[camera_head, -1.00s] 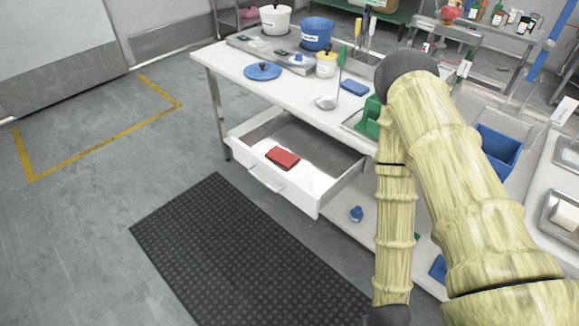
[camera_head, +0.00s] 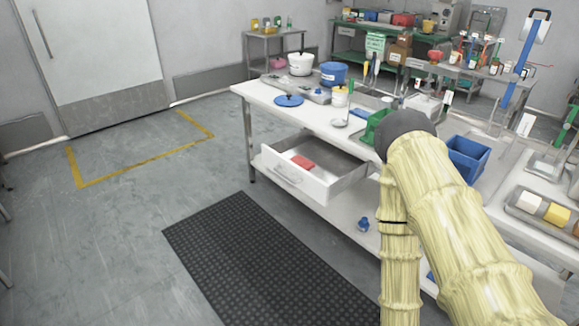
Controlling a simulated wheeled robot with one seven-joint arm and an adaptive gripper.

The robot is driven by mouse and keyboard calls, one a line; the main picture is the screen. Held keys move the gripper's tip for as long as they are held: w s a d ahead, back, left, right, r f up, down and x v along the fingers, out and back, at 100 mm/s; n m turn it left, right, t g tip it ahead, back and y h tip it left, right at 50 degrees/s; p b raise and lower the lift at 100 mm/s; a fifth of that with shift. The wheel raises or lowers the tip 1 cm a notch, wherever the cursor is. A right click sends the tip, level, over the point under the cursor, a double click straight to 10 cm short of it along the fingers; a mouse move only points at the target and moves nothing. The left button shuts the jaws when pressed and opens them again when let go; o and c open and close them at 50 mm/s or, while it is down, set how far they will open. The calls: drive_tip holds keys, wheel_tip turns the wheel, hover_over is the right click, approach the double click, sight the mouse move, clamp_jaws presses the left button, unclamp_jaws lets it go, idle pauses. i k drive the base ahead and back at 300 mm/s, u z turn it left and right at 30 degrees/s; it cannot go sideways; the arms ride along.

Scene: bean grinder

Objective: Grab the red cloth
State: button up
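The red cloth (camera_head: 303,162) is a small folded red piece lying in an open white drawer (camera_head: 322,188) under the white table (camera_head: 262,96). It lies in the left part of the drawer, near the front panel with its handle. My arm, in a yellowish ribbed cover, fills the right side of the head view and bends down past the bottom edge. My gripper is outside the picture, so its state and its place relative to the cloth do not show.
A black textured mat (camera_head: 262,258) lies on the floor in front of the drawer. White and blue pots (camera_head: 334,74) and a blue lid (camera_head: 289,100) stand on the table. A blue bin (camera_head: 466,158) is at the right. The floor at left is clear.

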sight(304, 163)
drive_tip(key=u, duration=0.45)
drive_tip(key=i, duration=0.95)
drive_tip(key=z, duration=0.35)
